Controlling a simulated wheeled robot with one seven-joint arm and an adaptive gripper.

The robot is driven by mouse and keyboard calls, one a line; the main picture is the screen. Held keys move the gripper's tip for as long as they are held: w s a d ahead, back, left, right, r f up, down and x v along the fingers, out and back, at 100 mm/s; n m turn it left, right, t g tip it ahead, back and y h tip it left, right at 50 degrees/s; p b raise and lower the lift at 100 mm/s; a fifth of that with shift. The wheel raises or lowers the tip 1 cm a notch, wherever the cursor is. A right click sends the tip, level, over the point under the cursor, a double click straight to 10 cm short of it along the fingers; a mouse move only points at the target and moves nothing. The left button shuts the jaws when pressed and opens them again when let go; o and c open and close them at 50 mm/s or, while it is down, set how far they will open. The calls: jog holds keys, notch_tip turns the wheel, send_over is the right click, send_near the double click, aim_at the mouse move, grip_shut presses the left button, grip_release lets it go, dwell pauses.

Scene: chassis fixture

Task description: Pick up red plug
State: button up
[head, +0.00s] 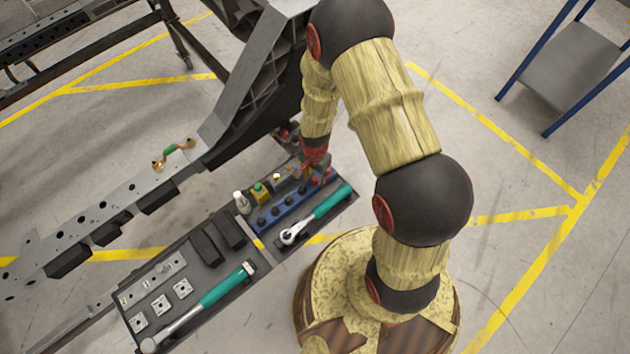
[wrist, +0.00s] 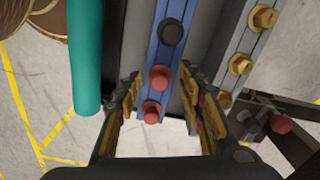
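Two red plugs stand in the blue rail (wrist: 168,52). In the wrist view one red plug (wrist: 160,78) is between my fingertips and the other red plug (wrist: 152,112) is nearer my palm. My gripper (wrist: 158,84) is open, with one finger on each side of the rail. I see no finger closed on a plug. In the head view my gripper (head: 314,164) is low over the far right end of the blue rail (head: 285,210), where a red plug (head: 315,181) shows beside it. The arm partly hides this area.
A green-handled ratchet (head: 325,205) lies beside the rail; its handle (wrist: 86,60) is left of my fingers. Brass bolts (wrist: 240,64) and another red piece (wrist: 281,124) are to the right. The dark tray (head: 262,262) holds another green-handled tool (head: 222,288). The grey chassis (head: 215,130) stands close behind.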

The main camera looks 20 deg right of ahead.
aim_at(315, 179)
jog(key=shift+c, duration=0.6)
jog(key=c, duration=0.7)
jog(key=shift+c, duration=0.2)
jog(key=shift+r, duration=0.15)
jog(key=shift+r+p, duration=0.4)
jog(key=shift+r, duration=0.15)
notch_tip(315, 179, up, 3)
jog(key=shift+f+p, duration=0.2)
jog(key=shift+p, duration=0.5)
jog(key=s+a+r+p, duration=0.4)
jog(key=s+a+r, duration=0.5)
jog(key=s, duration=0.1)
jog(key=shift+s, duration=0.3)
